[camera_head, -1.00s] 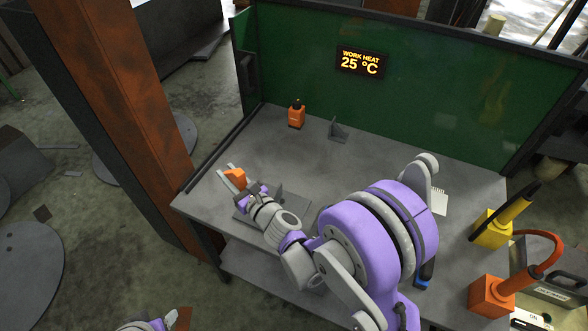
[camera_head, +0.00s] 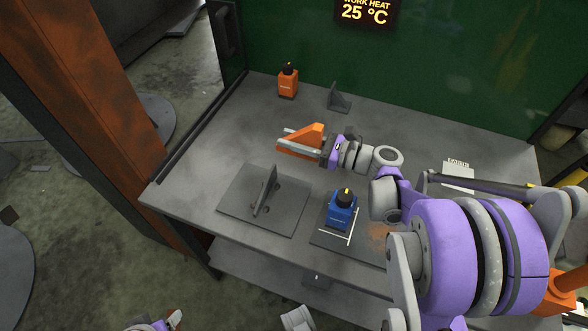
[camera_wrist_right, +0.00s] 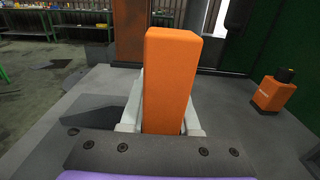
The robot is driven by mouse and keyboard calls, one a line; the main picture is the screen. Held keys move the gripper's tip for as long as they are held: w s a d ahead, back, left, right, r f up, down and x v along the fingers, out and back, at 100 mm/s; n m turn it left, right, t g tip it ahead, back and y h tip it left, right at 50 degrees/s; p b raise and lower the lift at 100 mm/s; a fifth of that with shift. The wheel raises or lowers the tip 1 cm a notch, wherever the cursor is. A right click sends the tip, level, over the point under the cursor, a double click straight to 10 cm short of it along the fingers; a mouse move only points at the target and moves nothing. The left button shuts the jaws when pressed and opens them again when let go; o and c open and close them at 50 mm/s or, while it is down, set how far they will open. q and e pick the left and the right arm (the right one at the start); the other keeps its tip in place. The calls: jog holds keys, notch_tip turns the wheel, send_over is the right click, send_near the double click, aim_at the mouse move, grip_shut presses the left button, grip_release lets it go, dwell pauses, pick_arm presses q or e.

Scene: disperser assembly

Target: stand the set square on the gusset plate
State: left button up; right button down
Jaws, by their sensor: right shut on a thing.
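My right gripper (camera_head: 300,144) is shut on the orange set square (camera_head: 307,138), a wedge-shaped block held above the table. In the right wrist view the set square (camera_wrist_right: 168,80) stands up between the two pale fingers. The gusset plate (camera_head: 232,204) is a flat dark grey plate with an upright triangular gusset (camera_head: 266,190) on it. It lies nearer the front of the table than the gripper, to the gripper's lower left in the head view. My left gripper (camera_head: 174,320) barely shows at the bottom edge, and its jaws are unclear.
A blue unit (camera_head: 342,211) with a black top stands on a second dark plate (camera_head: 322,238) right of the gusset plate. An orange unit (camera_head: 288,80) and a small dark bracket (camera_head: 338,98) stand near the green back wall (camera_head: 440,70). The table's left part (camera_head: 225,130) is clear.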

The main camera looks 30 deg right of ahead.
notch_tip(320, 180, down, 8)
jog(key=shift+w+r+b, duration=0.1)
jog(key=shift+b, duration=0.95)
jog(key=shift+f, duration=0.2)
jog(key=c, duration=0.6)
grip_release()
jog(key=shift+c, duration=0.2)
jog(key=shift+r, duration=0.1)
